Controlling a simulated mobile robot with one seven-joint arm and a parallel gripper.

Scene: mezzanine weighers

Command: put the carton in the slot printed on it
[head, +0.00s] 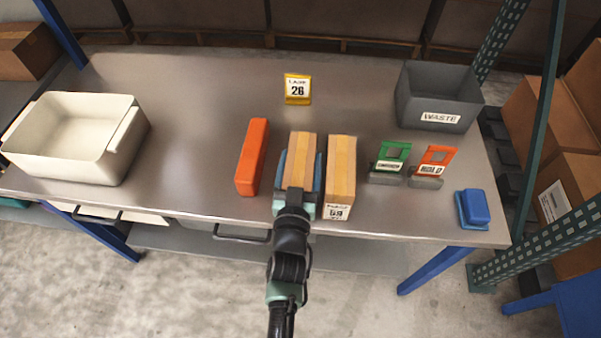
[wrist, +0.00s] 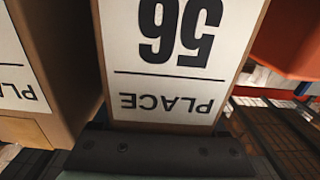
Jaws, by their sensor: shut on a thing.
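My gripper (head: 297,188) is shut on a tan carton (head: 300,150), with blue-grey fingers along its sides. The carton is at the middle of the metal table, near its front edge. In the wrist view, the held carton's white label (wrist: 175,60) is upside down and appears to read PLACE 56. A second tan carton (head: 341,165) stands just right of it; its label also begins with PLACE, but its number is too small to read surely. I cannot tell whether the held carton touches the table. No numbered slot is clearly visible.
An orange box (head: 252,157) lies close left of the held carton. A cream bin (head: 122,148) is far left, a yellow LANE 26 sign (head: 297,89) behind. Green (head: 392,156) and orange (head: 434,161) card stands, a grey WASTE bin (head: 412,93) and a blue item (head: 473,208) are right.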

